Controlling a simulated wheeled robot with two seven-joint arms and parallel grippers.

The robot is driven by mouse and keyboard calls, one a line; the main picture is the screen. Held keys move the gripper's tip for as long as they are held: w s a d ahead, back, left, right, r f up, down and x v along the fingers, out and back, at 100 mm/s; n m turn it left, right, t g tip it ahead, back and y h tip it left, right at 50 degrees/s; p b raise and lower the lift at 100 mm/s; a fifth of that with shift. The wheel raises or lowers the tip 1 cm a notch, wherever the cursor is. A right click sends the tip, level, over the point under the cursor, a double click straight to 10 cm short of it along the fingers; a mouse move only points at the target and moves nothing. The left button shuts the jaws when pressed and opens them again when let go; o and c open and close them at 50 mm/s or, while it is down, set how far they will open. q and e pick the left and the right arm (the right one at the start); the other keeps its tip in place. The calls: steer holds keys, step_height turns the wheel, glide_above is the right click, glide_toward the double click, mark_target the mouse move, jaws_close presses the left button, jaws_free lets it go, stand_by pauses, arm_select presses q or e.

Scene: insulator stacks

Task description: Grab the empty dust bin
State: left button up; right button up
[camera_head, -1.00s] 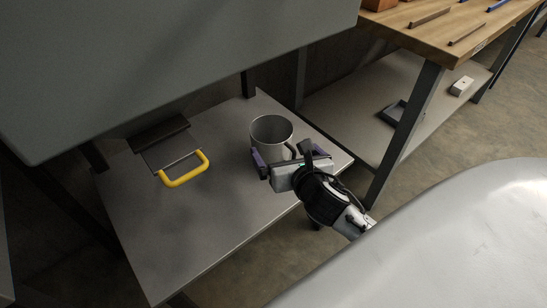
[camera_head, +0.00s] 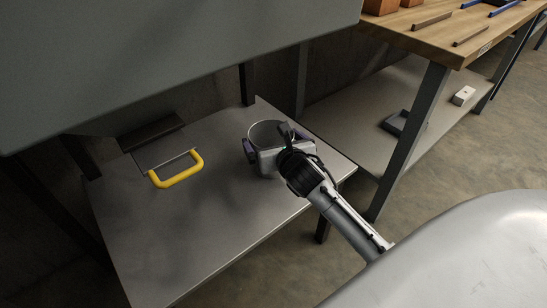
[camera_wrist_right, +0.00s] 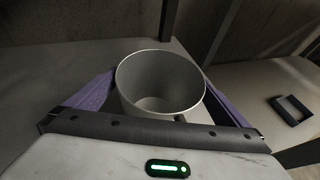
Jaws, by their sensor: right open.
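The empty dust bin is a grey metal cup-like bin (camera_head: 267,131) standing upright on the low metal shelf, partly hidden by my right gripper in the head view. In the right wrist view the bin (camera_wrist_right: 160,82) shows its open mouth and bare inside. My right gripper (camera_head: 278,146) is open, with one purple finger on each side of the bin. In the right wrist view the fingers reach along both sides of the bin, and I cannot tell whether they touch it. My left gripper is not in view.
A dustpan-like tool with a yellow handle (camera_head: 177,171) lies on the metal shelf (camera_head: 215,225) to the left. A large grey panel (camera_head: 170,60) overhangs the shelf. A wooden-topped workbench (camera_head: 440,40) stands at right, with a dark tray (camera_head: 394,124) on its lower shelf.

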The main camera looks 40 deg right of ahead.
steer(key=shift+c, duration=0.3)
steer(key=c, duration=1.5)
steer(key=shift+o, duration=0.2)
steer(key=shift+r, duration=0.15)
steer(key=shift+r, duration=0.1)
